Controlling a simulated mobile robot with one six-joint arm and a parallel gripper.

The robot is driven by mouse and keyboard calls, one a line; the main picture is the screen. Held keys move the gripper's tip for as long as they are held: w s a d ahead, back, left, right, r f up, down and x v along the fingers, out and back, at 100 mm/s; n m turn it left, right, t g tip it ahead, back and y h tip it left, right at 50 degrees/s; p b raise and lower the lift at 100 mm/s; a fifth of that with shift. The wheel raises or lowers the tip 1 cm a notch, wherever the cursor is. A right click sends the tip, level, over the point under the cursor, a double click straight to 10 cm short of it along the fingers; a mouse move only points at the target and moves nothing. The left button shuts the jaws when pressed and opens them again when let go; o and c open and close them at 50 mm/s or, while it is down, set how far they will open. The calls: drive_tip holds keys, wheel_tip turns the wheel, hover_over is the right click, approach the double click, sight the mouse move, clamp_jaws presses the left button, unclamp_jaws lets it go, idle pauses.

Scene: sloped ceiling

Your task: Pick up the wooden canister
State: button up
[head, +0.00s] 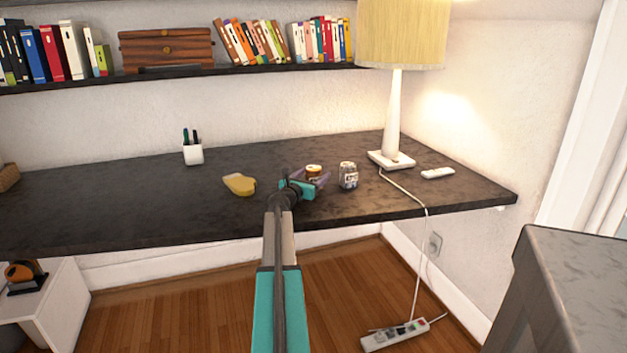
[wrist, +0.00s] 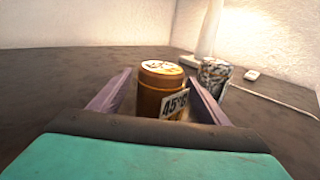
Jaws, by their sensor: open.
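The wooden canister (wrist: 161,92) is a small orange-brown cylinder with a pale top and a label reading "45". It stands upright on the dark desk and also shows in the head view (head: 314,171), partly hidden by my gripper. My gripper (head: 312,182) is open, low over the desk. In the wrist view its two purple fingers (wrist: 158,98) stand on either side of the canister, with small gaps visible. The canister's lower part is hidden by the gripper's front edge.
A patterned jar (head: 348,175) stands just right of the canister, close to the right finger. A yellow object (head: 239,184) lies to the left. A lamp (head: 393,130), a white remote-like item (head: 437,173) and a pen cup (head: 193,154) are farther off on the desk (head: 120,205).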

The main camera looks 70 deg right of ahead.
sight(314, 168)
idle(0.4)
drive_tip(key=c, duration=1.2)
drive_tip(key=shift+r, duration=0.1)
drive_tip(key=shift+r+p, duration=0.35)
drive_tip(key=shift+r, duration=1.15)
drive_tip(key=shift+s+a+r, duration=0.2)
drive_tip(key=s+a, duration=0.3)
drive_tip(key=a, duration=0.1)
drive_tip(key=s+a+r, duration=0.1)
drive_tip(key=s+a, duration=0.2)
drive_tip(key=a, duration=0.1)
drive_tip(key=s+a, duration=0.4)
drive_tip(key=shift+r+p, duration=0.2)
drive_tip(key=shift+p, duration=0.2)
